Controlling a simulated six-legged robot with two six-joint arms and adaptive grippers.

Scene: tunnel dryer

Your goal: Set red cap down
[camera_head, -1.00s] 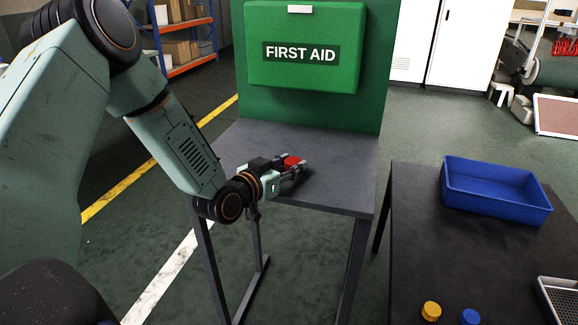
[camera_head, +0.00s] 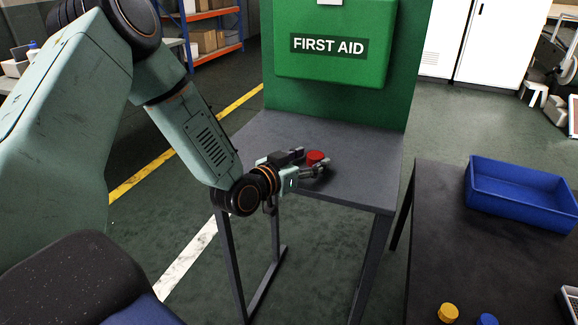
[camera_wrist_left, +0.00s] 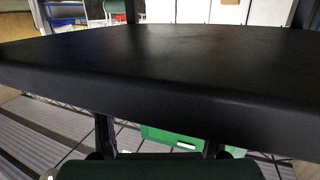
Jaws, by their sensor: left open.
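The red cap (camera_head: 316,157) is on the grey table (camera_head: 350,185) under the green first aid box (camera_head: 330,45), near the table's middle. My left gripper (camera_head: 310,163) is open, low over the table, with its fingers around or just beside the cap. I cannot tell whether a finger still touches it. The wrist view shows a dark slab with a rounded edge (camera_wrist_left: 160,80) across it, and no cap or fingertips. My right gripper is out of view.
A dark table (camera_head: 440,240) at the right holds a blue bin (camera_head: 520,205), a yellow cap (camera_head: 448,313) and a blue cap (camera_head: 487,320). A gap of floor separates the two tables. An orange and blue shelf (camera_head: 210,35) stands at the back left.

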